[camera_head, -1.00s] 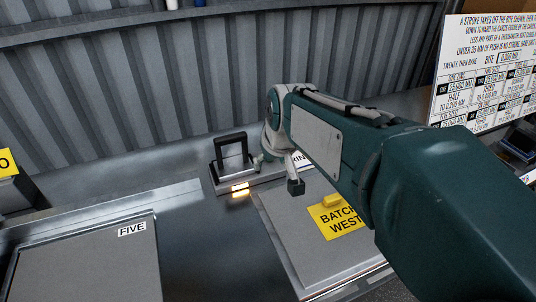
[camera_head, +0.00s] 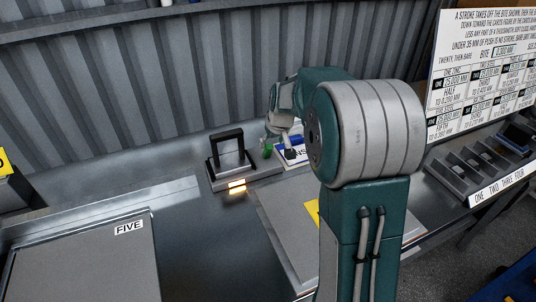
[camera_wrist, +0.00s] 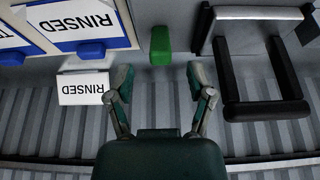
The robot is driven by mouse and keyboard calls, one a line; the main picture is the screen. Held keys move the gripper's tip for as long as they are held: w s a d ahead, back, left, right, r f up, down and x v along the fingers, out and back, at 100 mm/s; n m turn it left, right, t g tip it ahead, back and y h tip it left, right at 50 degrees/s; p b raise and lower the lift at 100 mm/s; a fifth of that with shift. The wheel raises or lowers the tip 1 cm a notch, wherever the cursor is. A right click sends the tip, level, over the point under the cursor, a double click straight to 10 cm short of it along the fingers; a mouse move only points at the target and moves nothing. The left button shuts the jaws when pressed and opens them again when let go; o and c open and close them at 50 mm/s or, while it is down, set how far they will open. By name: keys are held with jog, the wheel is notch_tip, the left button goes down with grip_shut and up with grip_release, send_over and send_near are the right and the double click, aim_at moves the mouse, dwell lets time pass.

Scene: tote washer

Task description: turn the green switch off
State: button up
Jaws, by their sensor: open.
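The green switch (camera_wrist: 160,45) is a small bright green block on a grey surface, seen at the top middle of the wrist view. It shows as a small green patch in the head view (camera_head: 267,150), partly by my fingers. My gripper (camera_wrist: 160,77) is open and empty, with one finger to each side of the switch's line. The switch is just beyond the fingertips, between their directions; I cannot tell whether they touch it. In the head view my gripper (camera_head: 281,148) is small and partly hidden by my arm. I cannot tell the switch's position.
A black upright handle (camera_wrist: 263,112) stands beside the switch, to the right in the wrist view. A blue-edged RINSED card (camera_wrist: 78,22), a blue block (camera_wrist: 91,50) and a white RINSED label (camera_wrist: 83,87) lie to the left. A corrugated wall (camera_head: 150,75) stands behind.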

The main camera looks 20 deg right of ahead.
aim_at(267, 158)
jog(key=x, duration=0.8)
jog(key=shift+f, duration=0.1)
jog(key=shift+c, duration=0.3)
grip_shut()
